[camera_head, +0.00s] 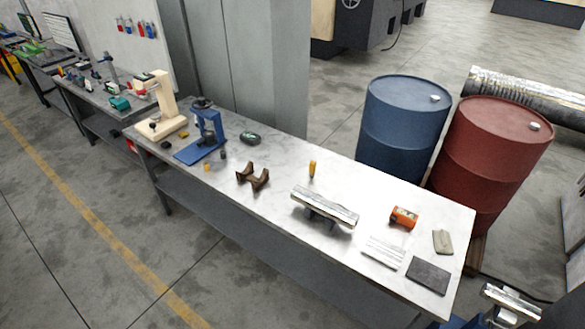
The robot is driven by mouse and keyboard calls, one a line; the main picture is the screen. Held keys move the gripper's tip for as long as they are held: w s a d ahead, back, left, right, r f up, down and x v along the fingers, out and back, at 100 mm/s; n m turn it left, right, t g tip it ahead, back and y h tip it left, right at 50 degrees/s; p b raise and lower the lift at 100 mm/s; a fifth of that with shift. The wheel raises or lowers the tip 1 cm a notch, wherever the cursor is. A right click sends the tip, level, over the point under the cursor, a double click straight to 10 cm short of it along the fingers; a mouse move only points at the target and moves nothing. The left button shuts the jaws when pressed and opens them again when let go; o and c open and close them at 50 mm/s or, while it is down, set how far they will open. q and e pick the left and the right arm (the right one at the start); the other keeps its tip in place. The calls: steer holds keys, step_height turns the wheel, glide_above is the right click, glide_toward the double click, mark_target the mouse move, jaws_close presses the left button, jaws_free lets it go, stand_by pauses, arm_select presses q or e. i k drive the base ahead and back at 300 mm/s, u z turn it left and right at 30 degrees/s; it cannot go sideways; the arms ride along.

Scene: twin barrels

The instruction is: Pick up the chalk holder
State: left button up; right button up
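No thing in the head view is plainly marked as the chalk holder. A small slim yellow piece (312,168) near the back edge of the long grey-white table (270,205) may be it, but it is too small to be sure. An orange block-like item with dark parts (404,217) lies farther right on the same table. I see no gripper clearly in this view, and nothing touches either item.
A silver bar on a dark base (325,207) stands in front of the yellow piece. Brown metal V-shaped pieces (252,177) lie to its left, a dark plate (428,274) to the right. Blue (403,130) and red (490,160) barrels stand behind. An unclear silver part (512,300) shows bottom right.

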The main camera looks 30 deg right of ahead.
mark_target(312, 163)
steer(key=u, duration=1.05)
steer(key=i, duration=2.45)
steer(key=z, duration=4.3)
